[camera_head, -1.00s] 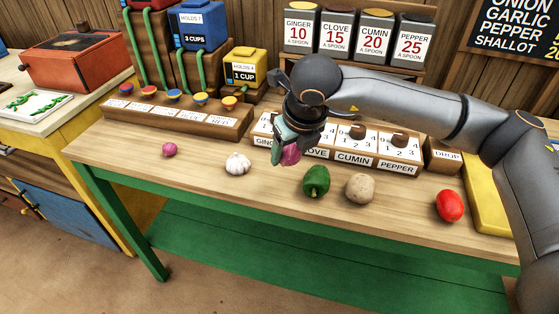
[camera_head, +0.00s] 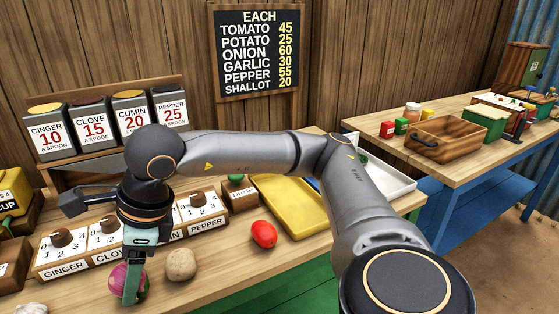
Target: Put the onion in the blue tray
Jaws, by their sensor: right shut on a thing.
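The purple-red onion (camera_head: 118,279) is between the fingers of my right gripper (camera_head: 132,290), in the lower left of the head view. The gripper points down and is shut on the onion, above the front part of the wooden counter; the fingers hide part of it. No blue tray shows in this view. A yellow tray (camera_head: 270,193) lies on the counter, partly behind my right arm, and a white tray (camera_head: 398,183) is farther right. My left gripper is not in view.
A potato (camera_head: 181,265) lies just right of the gripper, and a red tomato (camera_head: 264,234) farther right. Garlic (camera_head: 30,309) is at the lower left edge. Spice dials (camera_head: 62,255) stand behind the gripper. A wooden crate (camera_head: 445,139) sits on the blue table at right.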

